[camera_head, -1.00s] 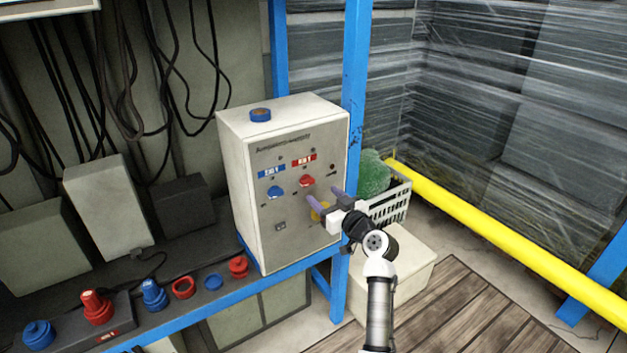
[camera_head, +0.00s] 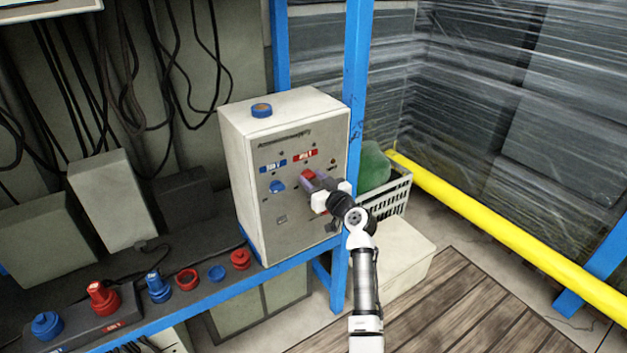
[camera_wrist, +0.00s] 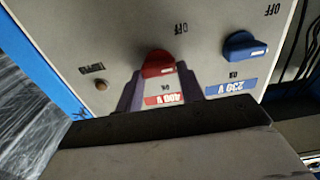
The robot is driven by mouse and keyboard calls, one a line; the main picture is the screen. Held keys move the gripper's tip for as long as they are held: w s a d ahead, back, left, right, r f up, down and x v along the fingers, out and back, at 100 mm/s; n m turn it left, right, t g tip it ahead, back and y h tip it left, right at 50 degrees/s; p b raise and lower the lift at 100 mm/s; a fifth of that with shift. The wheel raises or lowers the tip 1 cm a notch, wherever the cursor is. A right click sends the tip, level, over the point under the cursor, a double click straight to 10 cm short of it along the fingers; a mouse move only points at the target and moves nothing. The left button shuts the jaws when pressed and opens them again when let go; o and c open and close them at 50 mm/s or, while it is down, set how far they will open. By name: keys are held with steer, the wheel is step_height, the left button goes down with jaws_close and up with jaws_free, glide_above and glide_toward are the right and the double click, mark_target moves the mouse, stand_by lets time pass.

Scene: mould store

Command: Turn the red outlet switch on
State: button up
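The red outlet switch (camera_head: 308,174) is a red knob on the front of a pale control box (camera_head: 240,190), below a red label. In the wrist view, which shows the panel upside down, the red switch (camera_wrist: 158,64) sits between the "OFF" and "ON" marks, beside its red 400 V label (camera_wrist: 165,99). My gripper (camera_head: 313,181) is at the switch. In the wrist view its two purple fingers (camera_wrist: 159,76) stand either side of the knob, with narrow gaps. I cannot tell whether they touch it.
A blue switch (camera_wrist: 243,46) with a blue label is close beside the red one. Red and blue plugs (camera_head: 103,297) line the bench at left. A blue post (camera_head: 353,120) and a crate (camera_head: 390,195) stand right.

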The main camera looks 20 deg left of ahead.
steer(key=c, duration=0.3)
steer(key=shift+c, duration=0.2)
steer(key=m+b, duration=0.2)
steer(key=m, duration=0.1)
steer(key=shift+f+m, duration=0.15)
steer(key=shift+m, duration=0.25)
steer(key=m, duration=0.4)
steer(key=shift+w+d+m+b, duration=0.1)
steer(key=shift+m+b, duration=0.2)
steer(key=shift+b, duration=0.1)
steer(key=m+p, duration=0.1)
steer(key=m, duration=0.4)
steer(key=shift+w+f+m+p, duration=0.15)
steer(key=shift+m+p, duration=0.7)
steer(key=shift+m, duration=1.45)
steer(key=shift+d+f, duration=0.1)
